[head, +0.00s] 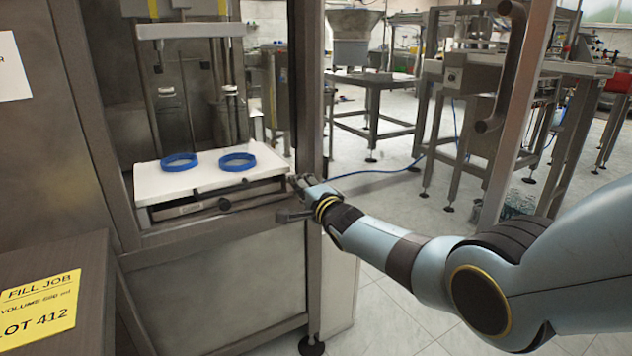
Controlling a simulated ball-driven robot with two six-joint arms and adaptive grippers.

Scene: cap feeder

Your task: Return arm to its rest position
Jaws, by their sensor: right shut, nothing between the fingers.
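My right arm comes in from the right, and its gripper (296,186) is at the right front edge of the machine's opening, beside the white plate (205,182). The gripper is small in view and looks shut, with nothing seen in it. Whether it touches the machine frame I cannot tell. Two blue rings, a left one (180,166) and a right one (238,168), lie on the white plate, apart from the gripper. My left gripper is not in view.
The machine's metal post (308,90) stands right behind the gripper. A horizontal bar (190,30) hangs above the plate. A yellow label (40,312) lies on a dark surface at lower left. Steel tables (375,82) stand behind, with open tiled floor between.

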